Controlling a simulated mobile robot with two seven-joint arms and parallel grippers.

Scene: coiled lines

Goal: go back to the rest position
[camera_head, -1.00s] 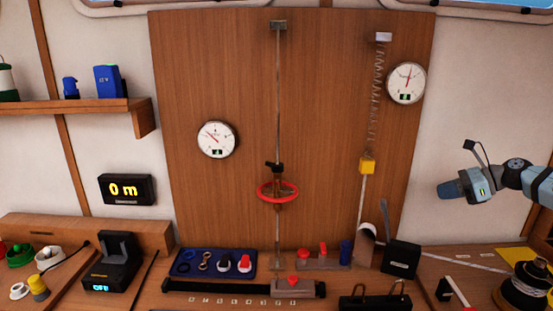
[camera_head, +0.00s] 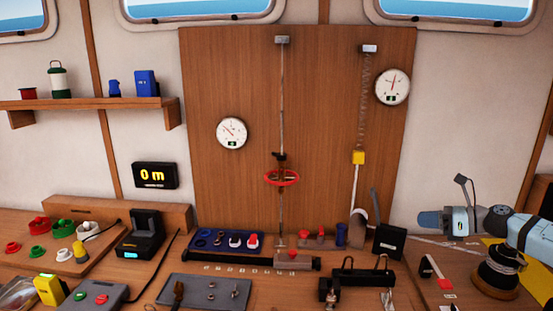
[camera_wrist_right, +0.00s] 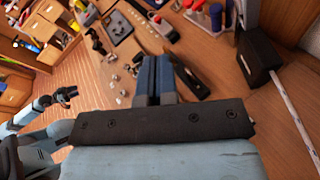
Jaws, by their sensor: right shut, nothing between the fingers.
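My right gripper (camera_head: 432,220) is at the right of the head view, raised above the right part of the bench and pointing left. It holds nothing. In the right wrist view its two blue fingers (camera_wrist_right: 156,80) are together, with the bench below them. My left gripper is not in the head view. In the right wrist view, a grey-blue arm of mine with a dark gripper (camera_wrist_right: 66,96) shows at the left edge, too small to tell its jaws.
A wooden board (camera_head: 330,130) with a rod, red ring (camera_head: 281,178), spring and two dials stands behind the bench. A black box (camera_head: 388,241) and a spool (camera_head: 499,268) are near my right arm. Several small tools and trays cover the bench. A shelf (camera_head: 90,104) is at left.

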